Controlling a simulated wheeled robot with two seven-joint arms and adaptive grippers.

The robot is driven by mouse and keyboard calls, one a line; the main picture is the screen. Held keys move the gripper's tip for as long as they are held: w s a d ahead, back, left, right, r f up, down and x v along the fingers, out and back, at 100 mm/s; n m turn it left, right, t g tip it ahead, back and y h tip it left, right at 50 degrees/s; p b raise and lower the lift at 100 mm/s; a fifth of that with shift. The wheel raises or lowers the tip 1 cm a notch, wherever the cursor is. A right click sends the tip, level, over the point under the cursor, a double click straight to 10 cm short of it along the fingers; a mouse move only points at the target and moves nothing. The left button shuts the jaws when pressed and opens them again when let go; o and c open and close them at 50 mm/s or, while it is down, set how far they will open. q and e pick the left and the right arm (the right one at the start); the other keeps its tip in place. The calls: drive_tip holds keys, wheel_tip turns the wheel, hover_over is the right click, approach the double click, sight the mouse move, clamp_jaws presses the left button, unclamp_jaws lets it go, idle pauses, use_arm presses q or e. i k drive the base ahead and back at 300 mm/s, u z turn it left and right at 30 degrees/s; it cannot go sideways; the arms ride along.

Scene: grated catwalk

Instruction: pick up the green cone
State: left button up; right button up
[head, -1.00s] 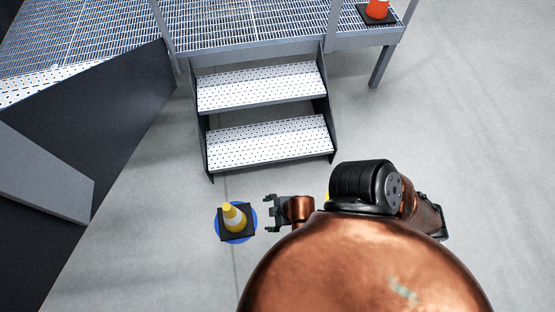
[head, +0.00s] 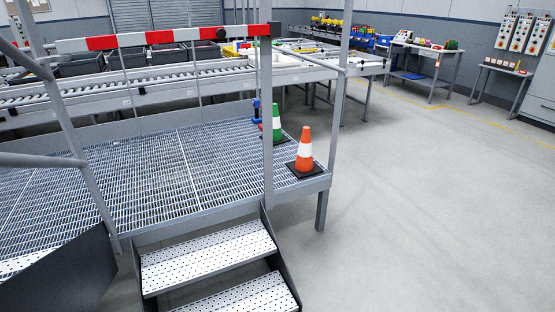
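The green cone (head: 276,124) with a white band stands upright on the grated catwalk (head: 150,175), near its right edge. A railing post stands just left of it and partly covers its base. An orange cone (head: 304,150) with a white band stands on a black base in front of it and to its right, at the catwalk corner. Neither of my grippers shows in the head view now.
Perforated steps (head: 210,257) lead up to the catwalk. A red and white barrier bar (head: 165,37) crosses above it. A roller conveyor (head: 190,80) with dark bins runs behind. Workbenches (head: 425,58) stand at the back right. The floor (head: 430,200) on the right is clear.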

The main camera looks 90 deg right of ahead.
sight(279, 138)
drive_tip(key=z, duration=2.8)
